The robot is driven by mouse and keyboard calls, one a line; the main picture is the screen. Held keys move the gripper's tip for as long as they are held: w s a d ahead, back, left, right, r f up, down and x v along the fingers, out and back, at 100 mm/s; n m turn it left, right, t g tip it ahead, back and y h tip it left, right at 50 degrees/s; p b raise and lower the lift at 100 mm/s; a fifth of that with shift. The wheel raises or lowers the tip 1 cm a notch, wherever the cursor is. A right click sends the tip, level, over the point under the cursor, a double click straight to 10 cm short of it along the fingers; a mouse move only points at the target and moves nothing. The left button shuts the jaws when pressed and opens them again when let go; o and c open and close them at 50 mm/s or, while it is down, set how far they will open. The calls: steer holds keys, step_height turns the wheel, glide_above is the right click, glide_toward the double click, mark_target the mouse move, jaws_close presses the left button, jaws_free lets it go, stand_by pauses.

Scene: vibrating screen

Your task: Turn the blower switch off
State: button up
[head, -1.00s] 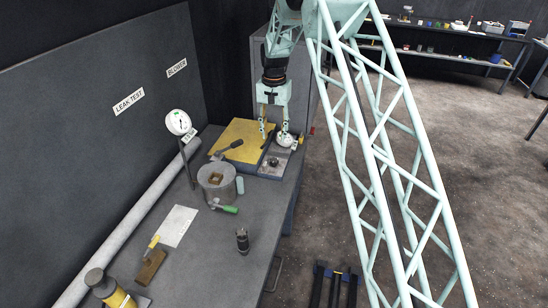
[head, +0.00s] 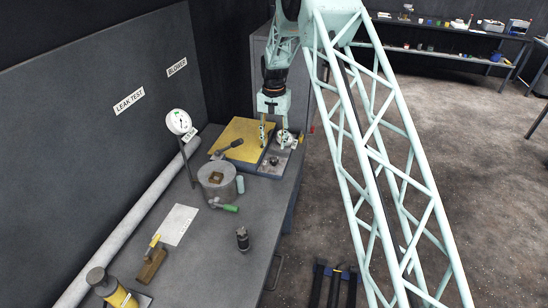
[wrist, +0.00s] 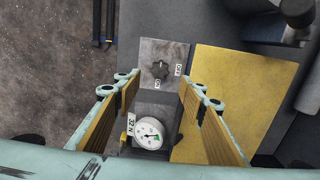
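The switch is a dark knob (wrist: 160,69) on a grey metal plate (wrist: 150,48) in the wrist view, with small white labels beside it. In the head view the knob (head: 273,161) is a small dark spot at the far end of the bench. My gripper (wrist: 160,92) is open and empty. Its two padded fingers stand apart, with the knob showing beyond the gap between their tips. In the head view my gripper (head: 273,136) points down above the yellow plate and gauge area. I cannot tell its exact height; no contact with the knob shows.
A white round gauge (wrist: 149,134) with a label sits close to the knob, between my fingers in the wrist view. A yellow plate (wrist: 236,95) lies to the right.

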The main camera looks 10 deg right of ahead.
mark_target(274, 159)
steer(key=shift+f+p, duration=0.7)
steer(key=shift+f, duration=3.95)
steer(key=shift+c, duration=0.4)
steer(key=c, duration=0.8)
